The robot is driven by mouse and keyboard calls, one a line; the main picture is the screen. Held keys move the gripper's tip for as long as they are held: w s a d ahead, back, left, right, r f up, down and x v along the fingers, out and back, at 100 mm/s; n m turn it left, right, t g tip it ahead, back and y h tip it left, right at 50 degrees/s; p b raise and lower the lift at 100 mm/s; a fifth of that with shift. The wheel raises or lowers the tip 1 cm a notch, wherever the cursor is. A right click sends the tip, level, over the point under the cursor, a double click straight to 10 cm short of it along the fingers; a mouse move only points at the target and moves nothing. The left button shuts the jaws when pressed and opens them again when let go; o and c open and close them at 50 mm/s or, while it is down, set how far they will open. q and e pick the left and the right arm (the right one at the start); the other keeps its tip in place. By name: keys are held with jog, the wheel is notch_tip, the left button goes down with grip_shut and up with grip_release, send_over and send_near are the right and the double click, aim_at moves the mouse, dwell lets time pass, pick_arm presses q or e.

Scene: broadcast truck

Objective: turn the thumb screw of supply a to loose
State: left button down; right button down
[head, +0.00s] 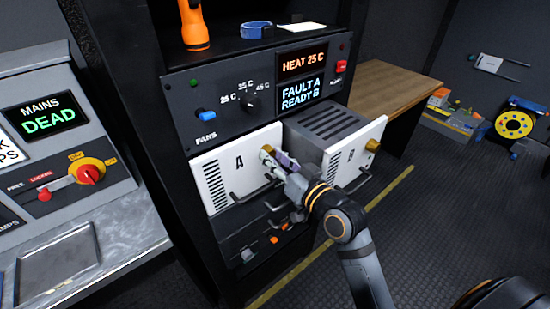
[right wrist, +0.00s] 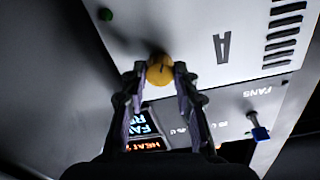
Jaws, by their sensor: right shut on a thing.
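Supply A (head: 222,158) has a white front plate with a black letter A, and sits in the rack on the left. Its brass thumb screw (right wrist: 160,72) shows between my fingertips in the right wrist view; in the head view my gripper mostly hides it. My right gripper (head: 268,153) is shut on this screw at the plate's upper right; its two fingers also show in the right wrist view (right wrist: 160,78), one on each side of the knob. The screw has a dark mark on its face. My left gripper is not in view.
Supply B (head: 345,155) stands forward of the rack just right of my gripper, with its own brass screw (head: 373,145). The panel above has a blue fans switch (head: 206,115) and a display (head: 301,93) reading FAULT A, READY B. Dark handles jut out below.

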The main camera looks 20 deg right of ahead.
jog(key=c, duration=1)
grip_release()
